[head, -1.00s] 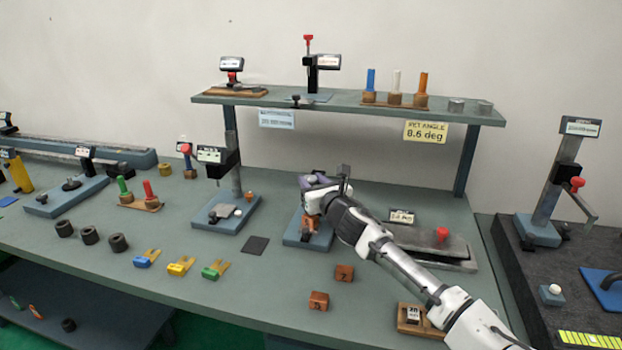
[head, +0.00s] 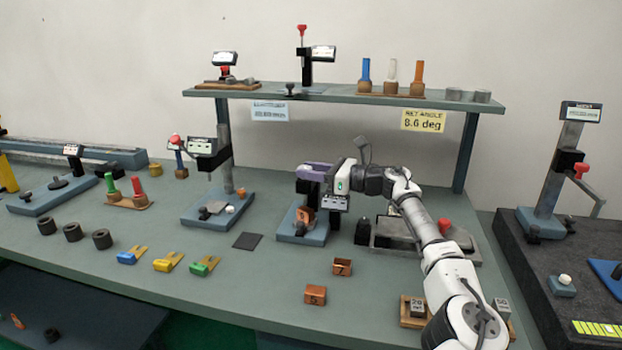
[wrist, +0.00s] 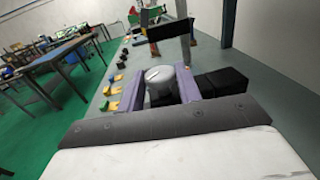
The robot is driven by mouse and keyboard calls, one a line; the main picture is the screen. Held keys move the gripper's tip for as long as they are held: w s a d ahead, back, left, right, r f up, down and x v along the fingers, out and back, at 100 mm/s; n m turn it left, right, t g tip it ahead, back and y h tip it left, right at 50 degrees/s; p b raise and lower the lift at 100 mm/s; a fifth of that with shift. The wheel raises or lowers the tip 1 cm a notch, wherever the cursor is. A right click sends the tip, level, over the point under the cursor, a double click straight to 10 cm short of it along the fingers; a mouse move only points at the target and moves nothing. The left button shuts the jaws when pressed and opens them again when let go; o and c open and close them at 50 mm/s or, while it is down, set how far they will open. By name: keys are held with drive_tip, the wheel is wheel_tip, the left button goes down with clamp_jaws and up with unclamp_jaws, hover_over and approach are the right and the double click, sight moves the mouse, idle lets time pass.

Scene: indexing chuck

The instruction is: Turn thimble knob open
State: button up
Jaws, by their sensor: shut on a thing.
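The thimble knob (wrist: 162,80) is a pale grey round cap with a line across its top, seen in the wrist view. My gripper (wrist: 172,90) has its two purple fingers on either side of the knob, shut on it. In the head view my gripper (head: 314,172) reaches in from the right at the top of a small instrument. The instrument has a blue base (head: 292,238) and a small display (head: 335,203). An orange block (head: 304,216) sits on it below my fingers. The knob itself is hidden in the head view.
A shelf (head: 350,97) stands above and behind. Two orange numbered blocks (head: 342,267) lie in front. A grey plate device with a red knob (head: 444,226) is beneath my arm. Another blue-based stand (head: 215,210) is to the left.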

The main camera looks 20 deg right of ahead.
drive_tip(key=shift+w+r+n+g+y+b, duration=0.15)
drive_tip(key=shift+n+g+y+b, duration=0.15)
drive_tip(key=shift+n+g+y, duration=0.5)
drive_tip(key=o, duration=0.9)
drive_tip(key=shift+a, duration=0.1)
drive_tip(key=shift+o, duration=0.2)
